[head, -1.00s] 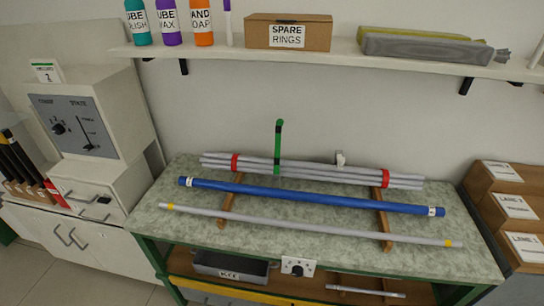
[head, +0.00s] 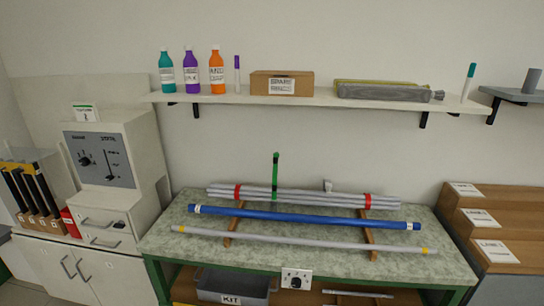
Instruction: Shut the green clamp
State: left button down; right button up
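The green clamp (head: 275,172) stands at the back of the bench, at the bundle of grey rods (head: 320,197). Its green arm points straight up above the rods, so it looks open. Red bands (head: 237,191) wrap the bundle near both ends. A blue rod (head: 300,216) and a thin grey rod with yellow end marks (head: 300,240) lie in front of the bundle on wooden supports (head: 236,212). Neither of my grippers shows in the head view.
The speckled bench top (head: 165,236) has bare room at both ends. A shelf (head: 320,98) with bottles and a Spare Rings box (head: 281,83) hangs above. A control cabinet (head: 118,160) stands left, stepped brown lane blocks (head: 480,215) right. A grey Kit bin (head: 232,284) sits below.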

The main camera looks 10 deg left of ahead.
aim_at(277, 155)
jog(key=u, duration=0.3)
jog(key=i, duration=1.15)
jog(key=z, duration=0.65)
